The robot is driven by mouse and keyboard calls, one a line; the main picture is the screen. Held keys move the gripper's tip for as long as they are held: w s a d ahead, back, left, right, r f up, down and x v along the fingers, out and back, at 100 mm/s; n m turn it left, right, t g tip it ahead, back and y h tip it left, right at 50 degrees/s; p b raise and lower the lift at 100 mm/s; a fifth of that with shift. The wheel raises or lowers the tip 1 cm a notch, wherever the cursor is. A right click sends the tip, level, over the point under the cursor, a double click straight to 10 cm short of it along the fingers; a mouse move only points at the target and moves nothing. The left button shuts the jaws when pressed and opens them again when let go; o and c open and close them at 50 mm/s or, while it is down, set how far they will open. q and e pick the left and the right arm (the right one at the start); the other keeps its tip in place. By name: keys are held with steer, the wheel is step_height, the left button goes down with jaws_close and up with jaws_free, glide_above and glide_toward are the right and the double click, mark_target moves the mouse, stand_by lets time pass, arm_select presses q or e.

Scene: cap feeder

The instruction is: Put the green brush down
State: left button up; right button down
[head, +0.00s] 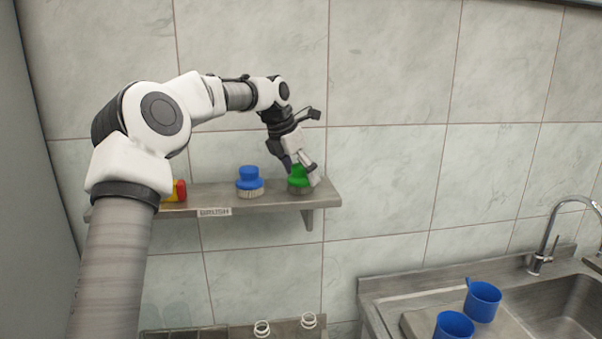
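The green brush (297,182) is at the right end of the wall shelf (270,203), upright with its bristles down at the shelf top. My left gripper (303,172) reaches down over it from above, with its fingers around the brush's green top. The fingers look closed on it, and they hide part of the handle. Whether the bristles bear on the shelf or hover just above it is hard to tell. My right gripper is not in view.
A blue brush (250,182) stands on the shelf left of the green one. A red and yellow object (176,191) is further left, partly behind my arm. Two blue mugs (483,301) are by the sink (565,305) at lower right. A label (214,212) is on the shelf's front edge.

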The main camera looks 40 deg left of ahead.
arm_select(q)
steer(key=shift+s+a+r, duration=0.1)
steer(key=shift+r, duration=0.35)
steer(key=d+v, duration=0.1)
steer(key=v, duration=1)
steer(key=shift+a+b, duration=0.35)
steer(key=shift+a, duration=0.15)
steer(key=shift+s, duration=0.1)
